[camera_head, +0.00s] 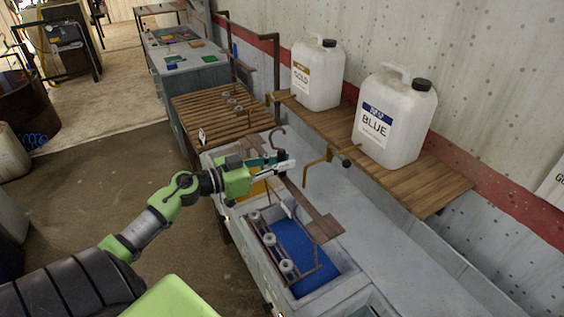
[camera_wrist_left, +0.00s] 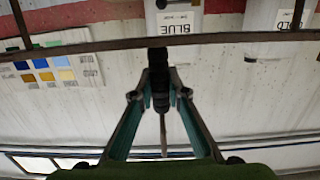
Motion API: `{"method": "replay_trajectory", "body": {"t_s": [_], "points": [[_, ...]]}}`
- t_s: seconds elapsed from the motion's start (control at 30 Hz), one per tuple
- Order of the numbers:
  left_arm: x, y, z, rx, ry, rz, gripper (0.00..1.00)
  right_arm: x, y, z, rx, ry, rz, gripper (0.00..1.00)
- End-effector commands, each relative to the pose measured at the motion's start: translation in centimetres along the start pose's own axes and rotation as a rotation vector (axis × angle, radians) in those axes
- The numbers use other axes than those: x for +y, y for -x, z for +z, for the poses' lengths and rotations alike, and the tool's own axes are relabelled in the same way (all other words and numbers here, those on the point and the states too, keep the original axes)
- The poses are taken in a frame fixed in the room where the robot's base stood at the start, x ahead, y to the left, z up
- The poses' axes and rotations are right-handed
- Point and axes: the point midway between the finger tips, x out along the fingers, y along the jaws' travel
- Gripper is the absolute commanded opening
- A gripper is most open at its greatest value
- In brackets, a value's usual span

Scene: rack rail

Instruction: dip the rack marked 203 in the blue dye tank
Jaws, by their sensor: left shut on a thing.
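My left gripper (camera_head: 282,168) is at the dye tanks, above the gold-coloured bath (camera_head: 259,188). In the left wrist view its fingers (camera_wrist_left: 160,85) are shut on a black ridged grip (camera_wrist_left: 160,70) with a thin rod attached. A brown rack with pale rollers (camera_head: 284,245) sits in the blue dye tank (camera_head: 324,275), partly over the blue liquid. A small white tag (camera_head: 289,207) is near its far end; I cannot read its number. Whether the held grip belongs to this rack is unclear. My right gripper is not in view.
White jugs labelled BLUE (camera_head: 393,120) and GOLD (camera_head: 317,75) stand on a wooden shelf (camera_head: 440,185) behind the tanks. A brass hook with a black knob (camera_head: 345,160) juts out below the shelf.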

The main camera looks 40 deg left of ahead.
Motion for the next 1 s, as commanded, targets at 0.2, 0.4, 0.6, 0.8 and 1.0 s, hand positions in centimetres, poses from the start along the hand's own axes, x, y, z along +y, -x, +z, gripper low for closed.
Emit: {"method": "replay_trajectory", "body": {"t_s": [0.2, 0.4, 0.6, 0.8, 1.0], "points": [[-0.1, -2.8, -0.6, 0.007, -0.003, 0.000, 0.00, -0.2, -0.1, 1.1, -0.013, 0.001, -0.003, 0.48], [-0.1, -5.4, -0.8, 0.008, -0.003, -0.001, 0.00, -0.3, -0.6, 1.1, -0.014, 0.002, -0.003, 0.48], [-0.1, -8.0, -1.1, 0.008, -0.004, -0.001, 0.00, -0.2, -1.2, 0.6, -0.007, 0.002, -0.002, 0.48], [-0.1, -7.9, 1.3, 0.005, -0.004, -0.001, 0.00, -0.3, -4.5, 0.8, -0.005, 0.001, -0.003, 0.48], [-0.1, -7.9, 1.3, 0.005, -0.003, -0.001, 0.00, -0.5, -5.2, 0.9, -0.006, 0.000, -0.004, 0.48]]}}
